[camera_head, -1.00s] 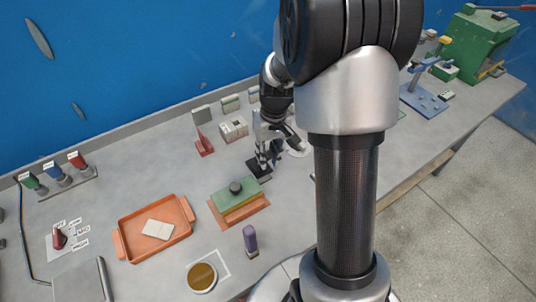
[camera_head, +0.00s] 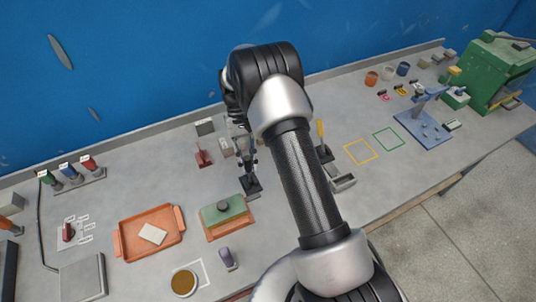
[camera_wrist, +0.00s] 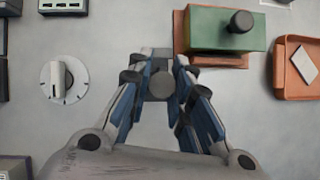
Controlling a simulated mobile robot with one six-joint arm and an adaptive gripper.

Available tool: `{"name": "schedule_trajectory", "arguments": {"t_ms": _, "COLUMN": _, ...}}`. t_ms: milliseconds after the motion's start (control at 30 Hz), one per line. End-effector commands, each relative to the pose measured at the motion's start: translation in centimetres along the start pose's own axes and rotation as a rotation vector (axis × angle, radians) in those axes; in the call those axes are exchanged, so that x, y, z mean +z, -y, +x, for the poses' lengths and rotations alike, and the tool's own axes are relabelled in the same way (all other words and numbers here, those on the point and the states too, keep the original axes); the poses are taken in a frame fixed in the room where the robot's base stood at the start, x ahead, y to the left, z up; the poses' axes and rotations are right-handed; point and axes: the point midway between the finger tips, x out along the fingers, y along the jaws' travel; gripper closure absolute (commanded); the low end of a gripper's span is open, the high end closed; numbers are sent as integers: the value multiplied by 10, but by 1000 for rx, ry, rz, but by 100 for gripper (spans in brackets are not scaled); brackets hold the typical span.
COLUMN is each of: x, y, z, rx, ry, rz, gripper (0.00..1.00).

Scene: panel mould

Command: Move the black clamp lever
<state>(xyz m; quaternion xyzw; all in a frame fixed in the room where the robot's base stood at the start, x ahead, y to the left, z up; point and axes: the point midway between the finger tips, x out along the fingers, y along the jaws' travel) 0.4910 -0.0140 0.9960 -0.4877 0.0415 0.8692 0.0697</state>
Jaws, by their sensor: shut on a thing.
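The black clamp (camera_head: 251,187) stands on the bench behind the green-topped block, on a dark base. My gripper (camera_head: 247,163) reaches down over it from behind. In the wrist view my gripper (camera_wrist: 157,80) has its two blue-and-grey fingers on either side of the clamp's lever (camera_wrist: 160,86), whose round dark end shows between them. The gripper is shut on the lever. Its fingers hide much of the lever, so its exact tilt is hard to tell.
The green block on an orange base (camera_head: 228,218) stands close in front of the clamp. A red upright piece (camera_head: 202,155) is to the left. A yellow-handled clamp (camera_head: 321,139) stands to the right, past my arm. A white dial (camera_wrist: 62,80) lies beside the gripper. An orange tray (camera_head: 150,232) is at left.

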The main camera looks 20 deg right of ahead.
Motion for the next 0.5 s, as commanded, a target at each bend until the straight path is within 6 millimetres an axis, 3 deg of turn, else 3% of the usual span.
{"name": "schedule_trajectory", "arguments": {"t_ms": 500, "x": -18, "y": 12, "z": -3, "rx": 39, "ry": 186, "rz": 23, "gripper": 100}}
